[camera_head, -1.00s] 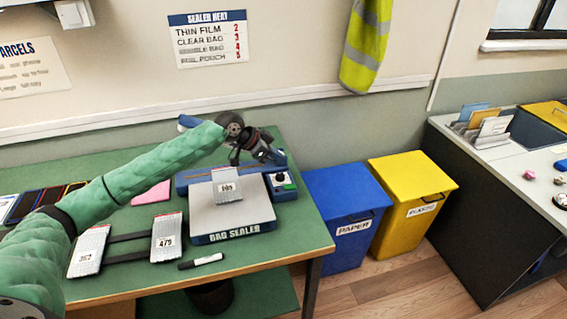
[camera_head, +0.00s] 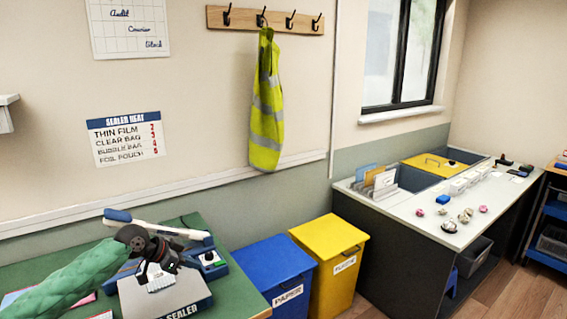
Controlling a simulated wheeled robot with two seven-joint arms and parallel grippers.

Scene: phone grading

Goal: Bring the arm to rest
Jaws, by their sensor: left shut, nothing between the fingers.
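My left arm in its green sleeve (camera_head: 72,285) comes in from the lower left. My left gripper (camera_head: 150,271) is dark, shut and empty, over the bag sealer (camera_head: 190,296). A small silvery pouch (camera_head: 160,284) lies on the sealer's plate just below the gripper, partly hidden by it. I cannot tell whether the fingers touch it. The sealer's white bar with a blue end (camera_head: 118,215) shows behind my wrist. My right gripper is not in view.
The green table (camera_head: 232,296) carries the sealer. A blue paper bin (camera_head: 275,262) and a yellow plastic bin (camera_head: 330,240) stand to its right. Farther right is a grey-white counter (camera_head: 410,212) with small items. A yellow vest (camera_head: 266,110) hangs on the wall.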

